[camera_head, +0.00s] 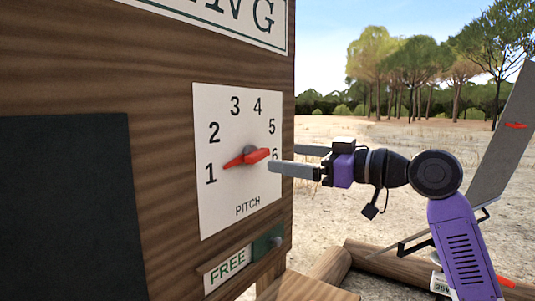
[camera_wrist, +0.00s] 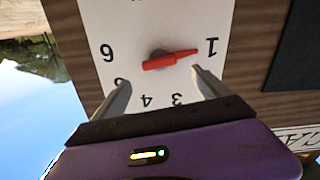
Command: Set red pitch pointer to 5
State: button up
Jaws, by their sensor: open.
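A white dial plate (camera_head: 215,220) labelled PITCH is on the upright wooden board, with numbers 1 to 6 in an arc. Its red pointer (camera_head: 247,157) turns on a grey hub, with its narrow end towards 1 and its broad end towards 6. The pointer also shows in the wrist view (camera_wrist: 170,60), where the dial appears upside down. My gripper (camera_head: 283,158) is open and empty at the dial's right side, its near finger partly covering the 6. In the wrist view the fingertips (camera_wrist: 160,79) are apart, below the pointer in the picture, and not around it.
A FREE sign (camera_head: 227,268) with a green slide panel (camera_head: 268,243) and knob sits below the dial. A dark panel (camera_head: 70,210) is at the left. Wooden logs (camera_head: 395,265) lie at the lower right. Open air and sandy ground are right of the board.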

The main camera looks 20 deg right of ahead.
aim_at(262, 153)
jog(key=p+x, duration=0.1)
jog(key=x, duration=0.6)
grip_shut()
dwell(0.3)
